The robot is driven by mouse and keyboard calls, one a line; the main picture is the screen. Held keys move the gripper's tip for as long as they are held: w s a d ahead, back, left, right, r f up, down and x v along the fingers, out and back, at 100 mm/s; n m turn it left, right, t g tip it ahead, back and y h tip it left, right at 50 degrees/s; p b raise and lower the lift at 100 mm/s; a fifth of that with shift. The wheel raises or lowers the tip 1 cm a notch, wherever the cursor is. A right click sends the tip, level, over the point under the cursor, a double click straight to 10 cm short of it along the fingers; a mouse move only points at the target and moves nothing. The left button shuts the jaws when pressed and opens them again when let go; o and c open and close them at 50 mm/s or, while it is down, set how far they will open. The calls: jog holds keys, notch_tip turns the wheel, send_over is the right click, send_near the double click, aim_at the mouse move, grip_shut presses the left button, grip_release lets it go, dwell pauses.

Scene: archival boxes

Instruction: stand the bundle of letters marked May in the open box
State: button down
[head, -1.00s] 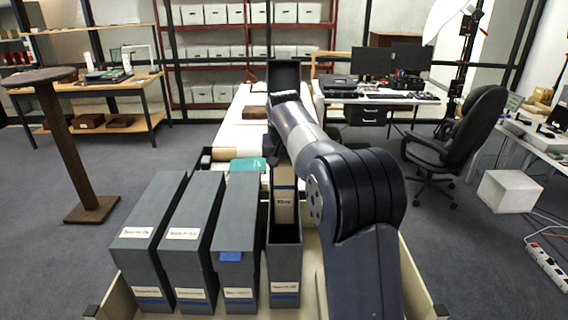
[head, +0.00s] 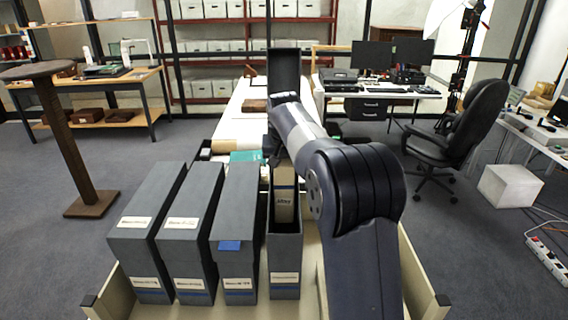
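The open box (head: 285,258) is the rightmost of the grey boxes in front of me, dark blue-grey with a label low on its front. A cream bundle (head: 284,203) with a small label stands inside it, its upper part showing above the front wall. The writing is too small to read, so I cannot tell whether it says May. Its lower part is hidden by the box. My gripper (head: 274,150) is a dark shape at the bundle's top, mostly hidden behind my arm. Its fingers cannot be made out, nor whether they hold the bundle.
Several closed grey boxes (head: 190,225) stand close on the left, one with a blue tab (head: 229,245). A dark upright piece (head: 284,70) rises beyond my arm. A long white table (head: 238,113) lies behind. A chair (head: 465,130) and white cube (head: 510,188) stand right.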

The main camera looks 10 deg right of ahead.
jog(key=c, duration=0.6)
grip_release()
jog(key=shift+r, duration=0.1)
jog(key=shift+r+p, duration=2.95)
jog(key=shift+p, duration=0.2)
jog(key=shift+f, duration=0.15)
notch_tip(320, 180, down, 6)
jog(key=b, duration=0.6)
jog(key=shift+r, duration=0.25)
